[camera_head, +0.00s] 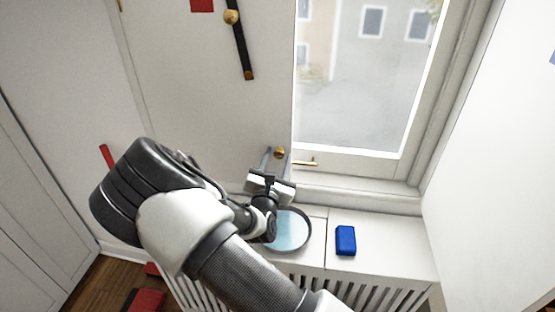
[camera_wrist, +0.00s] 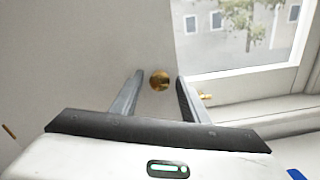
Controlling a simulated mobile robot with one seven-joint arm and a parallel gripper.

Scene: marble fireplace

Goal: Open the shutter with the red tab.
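The white shutter (camera_head: 190,90) with a red tab (camera_head: 201,5) at its top stands left of the window, covering part of it. A small brass knob (camera_head: 279,152) sits low near the shutter's right edge. In the wrist view the brass knob (camera_wrist: 160,80) lies between the two fingers. My gripper (camera_head: 278,156) is open at the knob, one finger on each side. In the wrist view my gripper (camera_wrist: 159,77) shows gaps beside the knob; I cannot tell how deep the knob sits between the fingers.
A dark bar (camera_head: 242,45) with a brass pivot hangs on the shutter. A brass window handle (camera_head: 305,162) is right of the knob. A round dish (camera_head: 304,243) and a blue block (camera_head: 345,240) lie on the slatted ledge below. A white panel (camera_head: 500,150) bounds the right.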

